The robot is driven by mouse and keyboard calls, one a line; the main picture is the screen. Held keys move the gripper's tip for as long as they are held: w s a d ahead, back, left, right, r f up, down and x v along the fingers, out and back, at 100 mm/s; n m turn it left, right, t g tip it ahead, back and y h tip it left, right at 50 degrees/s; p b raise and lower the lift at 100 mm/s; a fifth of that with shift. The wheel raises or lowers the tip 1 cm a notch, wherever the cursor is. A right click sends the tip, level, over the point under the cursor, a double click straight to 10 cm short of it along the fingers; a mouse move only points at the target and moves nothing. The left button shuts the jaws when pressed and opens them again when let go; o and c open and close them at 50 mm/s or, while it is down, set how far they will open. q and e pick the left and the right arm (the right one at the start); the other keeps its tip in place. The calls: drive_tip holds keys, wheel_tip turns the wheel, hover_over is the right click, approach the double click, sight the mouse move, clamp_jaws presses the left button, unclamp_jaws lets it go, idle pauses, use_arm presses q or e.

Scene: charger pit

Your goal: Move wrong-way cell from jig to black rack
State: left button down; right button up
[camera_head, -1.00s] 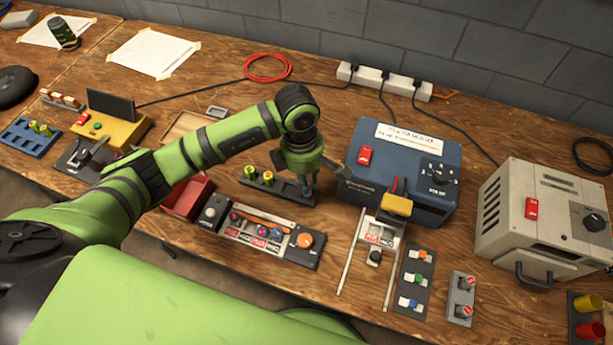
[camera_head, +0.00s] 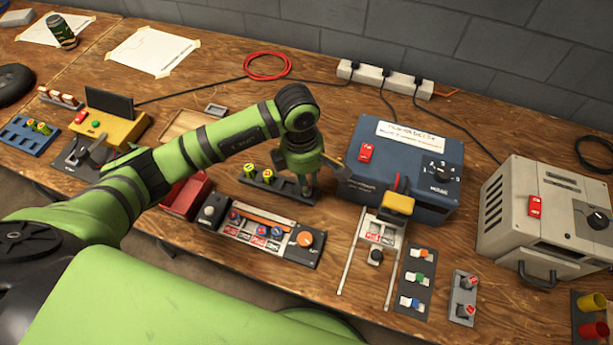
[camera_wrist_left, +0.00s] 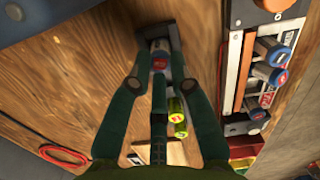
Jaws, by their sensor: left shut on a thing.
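My left gripper (camera_head: 306,190) is over the right end of the black rack (camera_head: 281,188). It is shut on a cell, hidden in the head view. In the left wrist view the held cell (camera_wrist_left: 160,58) has a blue-grey rim and a red mark, between the fingertips at the rack's end. I cannot tell if it is seated or just above its slot. Yellow-green cells (camera_head: 250,171) stand toward the rack's left end. The jig (camera_head: 257,228) lies in front of the rack, with several blue- and red-marked cells and an orange knob. My right gripper is out of view.
A blue charger box (camera_head: 400,165) stands close right of the gripper. A red bin (camera_head: 187,197) is left of the jig. A railed slide with a yellow block (camera_head: 397,204) is right of the jig. The wood behind the rack is partly clear.

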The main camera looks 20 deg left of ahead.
use_arm(q)
drive_tip(key=shift+f+b, duration=0.25)
drive_tip(key=shift+b, duration=0.05)
drive_tip(key=c, duration=1)
unclamp_jaws()
drive_tip(key=shift+c, duration=0.2)
drive_tip(key=shift+r, duration=0.15)
drive_tip(key=shift+r+p, duration=2.15)
drive_tip(key=shift+r, duration=1.25)
